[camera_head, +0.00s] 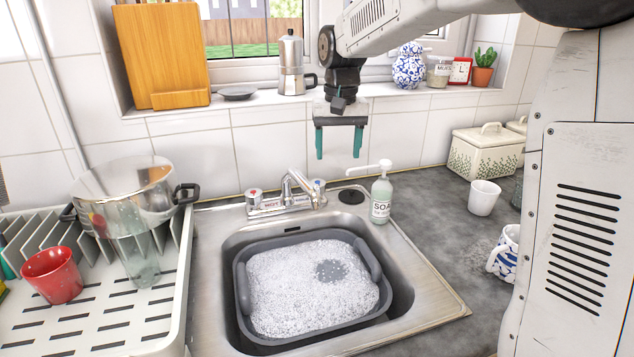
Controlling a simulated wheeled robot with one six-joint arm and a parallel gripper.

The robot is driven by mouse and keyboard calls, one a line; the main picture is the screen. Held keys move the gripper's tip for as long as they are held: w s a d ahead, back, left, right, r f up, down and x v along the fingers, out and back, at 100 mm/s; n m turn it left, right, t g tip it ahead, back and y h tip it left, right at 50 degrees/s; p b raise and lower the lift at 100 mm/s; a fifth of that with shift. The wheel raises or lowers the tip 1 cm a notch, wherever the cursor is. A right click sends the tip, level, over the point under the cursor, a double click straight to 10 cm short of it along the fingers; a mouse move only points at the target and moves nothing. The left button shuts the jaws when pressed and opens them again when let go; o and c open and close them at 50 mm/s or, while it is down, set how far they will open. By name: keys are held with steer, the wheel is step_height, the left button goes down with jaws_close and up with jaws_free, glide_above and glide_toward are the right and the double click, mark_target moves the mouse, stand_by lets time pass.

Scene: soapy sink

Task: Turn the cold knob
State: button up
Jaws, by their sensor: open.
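The cold knob (318,185), with a blue mark on top, sits at the right end of the chrome mixer tap (291,191) behind the sink. The other knob (254,197), with a red mark, is at the left end. My gripper (339,157) points down with its two teal fingers apart and nothing between them. In the picture it is above and a little to the right of the cold knob, apart from it. The cold knob's lower side is partly hidden by the spout.
The sink (425,305) holds a grey basin (243,285) of suds. A soap bottle (381,195) stands right of the tap, close to the cold knob. A drying rack (150,325) with a pot (130,190) is at left. A cup (484,197) stands on the right counter.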

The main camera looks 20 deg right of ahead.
glide_above(318, 182)
steer(key=shift+m, duration=0.4)
steer(key=f, duration=0.6)
steer(key=shift+s+a+f, duration=0.1)
steer(key=shift+s+f, duration=0.15)
steer(key=shift+f, duration=0.05)
step_height(318, 182, down, 8)
steer(key=shift+w, duration=0.15)
steer(key=c, duration=1)
